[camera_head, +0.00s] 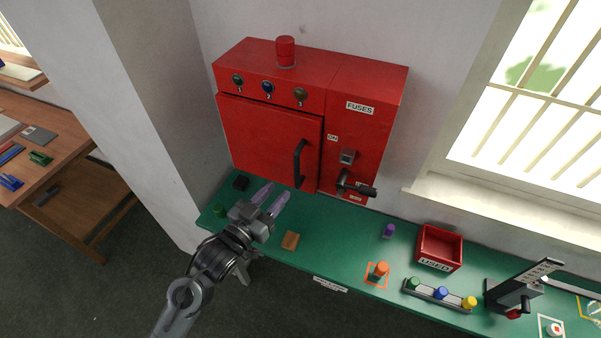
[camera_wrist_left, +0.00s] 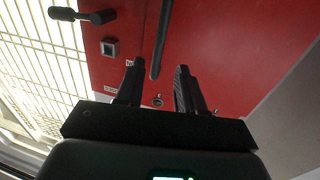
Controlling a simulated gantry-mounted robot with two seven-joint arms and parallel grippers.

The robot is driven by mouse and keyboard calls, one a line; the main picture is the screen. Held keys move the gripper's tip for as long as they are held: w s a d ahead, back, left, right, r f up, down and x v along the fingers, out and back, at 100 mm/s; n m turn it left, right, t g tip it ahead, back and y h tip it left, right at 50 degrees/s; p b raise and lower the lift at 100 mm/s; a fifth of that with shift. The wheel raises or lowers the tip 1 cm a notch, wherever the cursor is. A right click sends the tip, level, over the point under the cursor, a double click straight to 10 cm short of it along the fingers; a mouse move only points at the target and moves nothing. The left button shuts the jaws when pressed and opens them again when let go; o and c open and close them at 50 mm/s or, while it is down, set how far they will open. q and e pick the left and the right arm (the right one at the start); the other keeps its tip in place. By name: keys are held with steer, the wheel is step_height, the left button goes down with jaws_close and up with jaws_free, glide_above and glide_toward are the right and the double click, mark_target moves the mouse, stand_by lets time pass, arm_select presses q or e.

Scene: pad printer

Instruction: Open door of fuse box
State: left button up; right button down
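My left gripper (camera_head: 276,192) is open and empty, just below the door and to the lower left of the handle. In the left wrist view, the handle (camera_wrist_left: 161,42) shows beyond and between the two spread fingers (camera_wrist_left: 158,66), with no contact visible. Door and handle lie against the red front (camera_wrist_left: 230,50). My right gripper is not in view.
A black lever (camera_head: 357,187) and a small switch (camera_head: 347,156) sit right of the door. The green bench (camera_head: 330,235) below holds a brown block (camera_head: 290,240), coloured pegs, a red bin (camera_head: 439,247) and a black press (camera_head: 515,295).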

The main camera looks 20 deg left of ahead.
mark_target(295, 172)
arm_select(q)
steer(key=p+x, duration=0.1)
steer(key=x, duration=0.8)
steer(key=shift+w+d, duration=0.2)
steer(key=shift+w, duration=0.15)
jaws_close()
